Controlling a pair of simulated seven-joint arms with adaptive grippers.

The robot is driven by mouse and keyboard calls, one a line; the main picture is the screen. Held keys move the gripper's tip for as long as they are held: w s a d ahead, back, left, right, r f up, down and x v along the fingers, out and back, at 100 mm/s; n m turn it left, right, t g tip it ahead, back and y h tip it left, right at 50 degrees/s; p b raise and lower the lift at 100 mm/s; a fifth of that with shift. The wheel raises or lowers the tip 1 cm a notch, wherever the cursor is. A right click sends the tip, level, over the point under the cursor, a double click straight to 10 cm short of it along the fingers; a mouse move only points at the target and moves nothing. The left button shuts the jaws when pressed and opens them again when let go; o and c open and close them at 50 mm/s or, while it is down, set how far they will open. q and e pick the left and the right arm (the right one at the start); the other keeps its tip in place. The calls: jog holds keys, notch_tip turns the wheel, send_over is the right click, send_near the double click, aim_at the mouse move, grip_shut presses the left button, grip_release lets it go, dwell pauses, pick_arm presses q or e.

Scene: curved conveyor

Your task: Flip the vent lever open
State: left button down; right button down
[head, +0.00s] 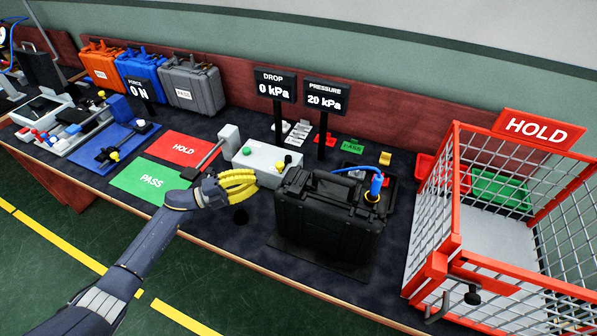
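A grey control box (262,163) stands on the dark bench, with a green button (246,150) on its top. A small black knob (288,159) and a yellow piece (280,167) sit at its right end; these look like the vent lever, but its position is too small to tell. My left gripper (254,183), with yellow fingers, is just in front of the box, left of the black case (328,218). Whether its fingers are apart is unclear, and nothing shows in them. My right gripper is out of view.
Signs read DROP 0 kPa (275,86) and PRESSURE 20 kPa (326,97). A red mesh HOLD cage (432,230) stands at the right. PASS (148,182) and HOLD (188,147) mats lie left.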

pick_arm(q)
jog(key=shift+d+f, duration=0.1)
jog(key=shift+f, duration=0.35)
jog(key=shift+d, duration=0.1)
jog(key=f+x, duration=0.1)
jog(key=x, duration=0.8)
jog(key=shift+w+d+r, duration=0.2)
jog(key=shift+d+r, duration=0.2)
jog(key=shift+r, duration=0.05)
jog(key=shift+a, duration=0.1)
jog(key=a, duration=0.1)
jog(key=w+a, duration=0.1)
jog(key=a, duration=0.1)
jog(key=shift+w+a, duration=0.1)
jog(key=shift+a, duration=0.15)
